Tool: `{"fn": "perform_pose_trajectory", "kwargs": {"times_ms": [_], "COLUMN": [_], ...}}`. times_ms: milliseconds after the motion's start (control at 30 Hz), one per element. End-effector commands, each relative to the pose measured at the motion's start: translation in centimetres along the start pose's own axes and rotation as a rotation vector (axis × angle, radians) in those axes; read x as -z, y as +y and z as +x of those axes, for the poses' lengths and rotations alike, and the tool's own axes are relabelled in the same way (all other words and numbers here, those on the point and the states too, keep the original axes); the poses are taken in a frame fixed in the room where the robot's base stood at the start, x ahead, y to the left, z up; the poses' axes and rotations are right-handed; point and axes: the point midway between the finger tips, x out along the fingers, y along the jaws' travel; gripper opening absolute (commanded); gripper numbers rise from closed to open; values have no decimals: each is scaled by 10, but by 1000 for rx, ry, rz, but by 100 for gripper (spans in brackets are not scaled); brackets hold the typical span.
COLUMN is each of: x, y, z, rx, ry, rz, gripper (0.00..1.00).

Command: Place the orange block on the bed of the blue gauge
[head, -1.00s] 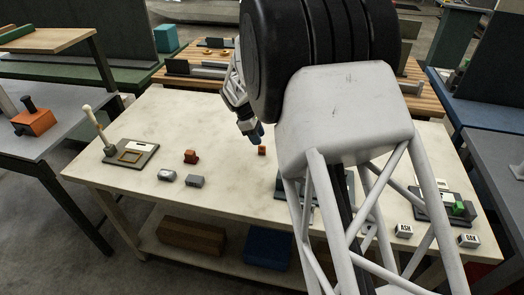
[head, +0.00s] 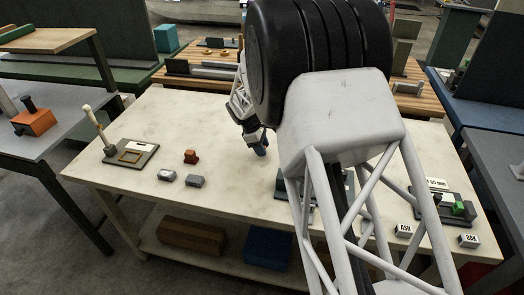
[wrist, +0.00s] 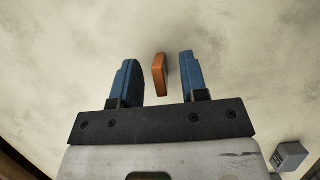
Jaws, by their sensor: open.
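The orange block (wrist: 159,75) stands on the pale tabletop in the wrist view, between the two blue fingers of my gripper (wrist: 158,62), with gaps on both sides. The fingers are apart and hold nothing. In the head view my gripper (head: 261,149) points down over the middle of the table and hides the orange block. A dark bluish plate (head: 283,183) shows partly behind my arm, to the right of my gripper; most of it is hidden, and I cannot tell for sure that it is the blue gauge.
A red-brown piece (head: 190,156) and two small grey blocks (head: 196,181) lie left of my gripper. A dark fixture (head: 131,153) with a pale-handled tool stands farther left. A fixture with a green block (head: 458,208) and small labelled blocks (head: 468,240) are at the right.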

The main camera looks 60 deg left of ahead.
Motion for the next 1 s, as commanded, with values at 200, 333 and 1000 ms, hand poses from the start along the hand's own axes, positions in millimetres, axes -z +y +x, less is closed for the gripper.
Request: {"fn": "perform_pose_trajectory", "kwargs": {"times_ms": [200,333,1000], "x": [0,0,0], "y": [0,0,0], "z": [1,0,0], "rx": [0,0,0], "ry": [0,0,0], "rz": [0,0,0], "gripper": [40,40,0]}}
